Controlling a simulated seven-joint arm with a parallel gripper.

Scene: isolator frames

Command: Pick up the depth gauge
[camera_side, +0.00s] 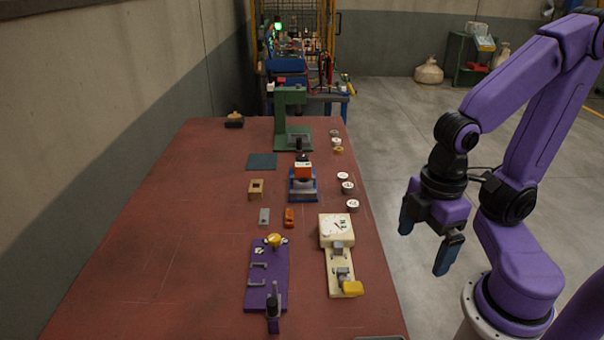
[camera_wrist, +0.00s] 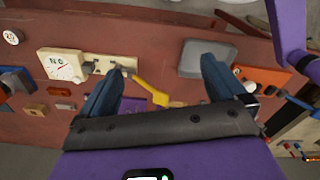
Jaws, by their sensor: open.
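A cream device with a dial face (camera_side: 336,226), which looks like the depth gauge, lies on the right part of the red table. Its narrow base carries grey metal brackets and a yellow end piece (camera_side: 352,288) toward the near side. In the wrist view its dial (camera_wrist: 62,66) is at the left, and its yellow part (camera_wrist: 150,90) shows between my fingers. My gripper (camera_side: 427,240) is open and empty, pointing down, above and to the right of the table edge in the side view. In the wrist view both blue fingers (camera_wrist: 160,80) are apart and touch nothing.
A purple plate (camera_side: 268,270) with handles and a yellow knob lies left of the device. Behind are a blue-grey vise (camera_side: 302,185), a green press (camera_side: 290,120), small blocks and several white round pieces along the right edge.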

